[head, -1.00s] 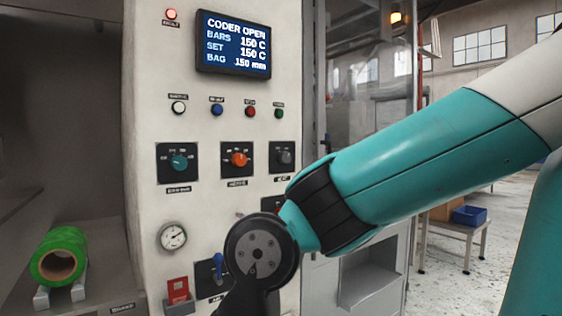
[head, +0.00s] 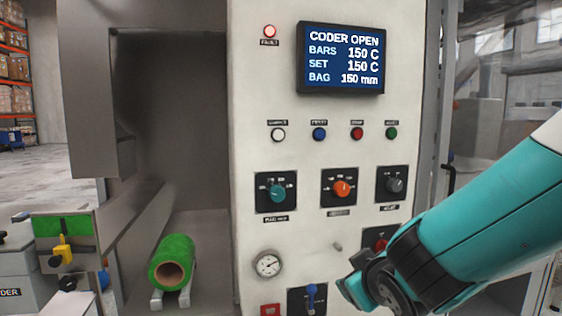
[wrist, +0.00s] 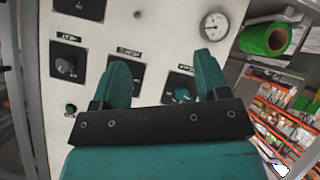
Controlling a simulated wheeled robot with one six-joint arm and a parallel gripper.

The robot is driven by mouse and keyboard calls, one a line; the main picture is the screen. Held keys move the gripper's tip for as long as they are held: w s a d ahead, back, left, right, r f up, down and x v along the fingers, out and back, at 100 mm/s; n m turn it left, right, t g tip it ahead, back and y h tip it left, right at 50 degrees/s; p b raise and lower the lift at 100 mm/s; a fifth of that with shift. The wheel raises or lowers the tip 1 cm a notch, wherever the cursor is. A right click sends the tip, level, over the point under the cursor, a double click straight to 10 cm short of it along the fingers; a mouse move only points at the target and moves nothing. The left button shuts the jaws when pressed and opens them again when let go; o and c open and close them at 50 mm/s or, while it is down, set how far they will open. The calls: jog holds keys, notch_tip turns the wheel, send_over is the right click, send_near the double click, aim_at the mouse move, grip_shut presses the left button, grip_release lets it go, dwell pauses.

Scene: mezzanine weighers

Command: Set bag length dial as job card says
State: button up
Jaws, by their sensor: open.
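The control panel (head: 320,150) has a teal dial (head: 276,193), an orange dial (head: 342,188) and a grey dial (head: 394,185) in a row; their labels are too small to read. The screen (head: 342,58) reads CODER OPEN, bars 150 C, set 150 C, bag 150 mm. My gripper (wrist: 163,75) is open and empty, facing the panel. In the wrist view the teal dial (wrist: 182,92) shows between the fingers, beside the right one; the left finger partly covers the orange dial's plate. I cannot make out a job card.
A green film roll (head: 173,262) lies on a cradle in the recess left of the panel. A gauge (head: 267,264) and a blue-handled switch (head: 311,297) sit low on the panel. A red fault lamp (head: 269,31) is at the top. A yellow-handled unit (head: 64,250) stands far left.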

jog(key=w+a+r+n+t+y+p, duration=0.2)
jog(key=w+a+r+n+t+p, duration=0.15)
jog(key=a+r, duration=0.3)
jog(key=n+t+y+p, duration=0.2)
jog(key=n+y+p, duration=0.1)
jog(key=n, duration=0.2)
send_near(278, 195)
jog(key=shift+m, duration=0.25)
jog(key=p+x, duration=0.8)
jog(key=x, duration=0.1)
jog(key=shift+w+a, duration=0.1)
jog(key=shift+w, duration=0.1)
jog(key=shift+c, duration=0.4)
